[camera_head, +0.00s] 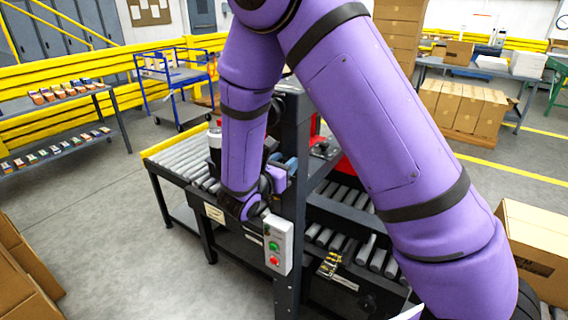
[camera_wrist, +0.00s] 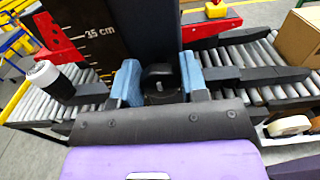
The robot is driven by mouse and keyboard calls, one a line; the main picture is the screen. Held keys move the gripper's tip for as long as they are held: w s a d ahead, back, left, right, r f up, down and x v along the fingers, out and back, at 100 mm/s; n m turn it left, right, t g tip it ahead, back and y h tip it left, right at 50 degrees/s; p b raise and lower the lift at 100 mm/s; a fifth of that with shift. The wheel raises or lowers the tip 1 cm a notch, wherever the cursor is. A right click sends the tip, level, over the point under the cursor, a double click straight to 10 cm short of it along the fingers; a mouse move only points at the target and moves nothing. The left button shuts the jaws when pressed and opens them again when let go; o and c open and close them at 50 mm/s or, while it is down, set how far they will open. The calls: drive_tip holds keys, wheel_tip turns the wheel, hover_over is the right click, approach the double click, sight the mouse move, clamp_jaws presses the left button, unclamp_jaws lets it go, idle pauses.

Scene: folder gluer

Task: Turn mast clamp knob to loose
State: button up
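The black mast clamp knob (camera_wrist: 159,77) sits in the middle of the wrist view, in front of the dark mast (camera_wrist: 158,28). My gripper (camera_wrist: 160,80) has its two blue fingertips on either side of the knob. They look spread, with a narrow gap at the right; whether the left one touches is unclear. In the head view my gripper (camera_head: 283,165) is at the mast (camera_head: 291,130), mostly behind my purple arm, and the knob is hidden there. A scale plate (camera_wrist: 88,38) marked 35 cm stands left of the mast.
A control box (camera_head: 278,245) with green and red buttons is on the front post. Roller conveyors (camera_head: 185,160) run on both sides of the mast. Red brackets (camera_wrist: 58,40) and a white-topped black cylinder (camera_wrist: 48,76) stand left of it. Cartons (camera_head: 540,235) are at the right.

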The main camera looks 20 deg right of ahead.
drive_tip(key=shift+n, duration=0.3)
drive_tip(key=shift+c, duration=0.3)
drive_tip(key=n, duration=0.3)
drive_tip(key=shift+n, duration=0.4)
drive_tip(key=n, duration=0.4)
drive_tip(key=shift+w+a+f+n, duration=0.1)
drive_tip(key=shift+n, duration=0.2)
drive_tip(key=n, duration=0.4)
drive_tip(key=shift+f+n, duration=0.1)
drive_tip(key=shift+n, duration=2.3)
drive_tip(key=o, duration=0.9)
drive_tip(key=shift+a, duration=0.15)
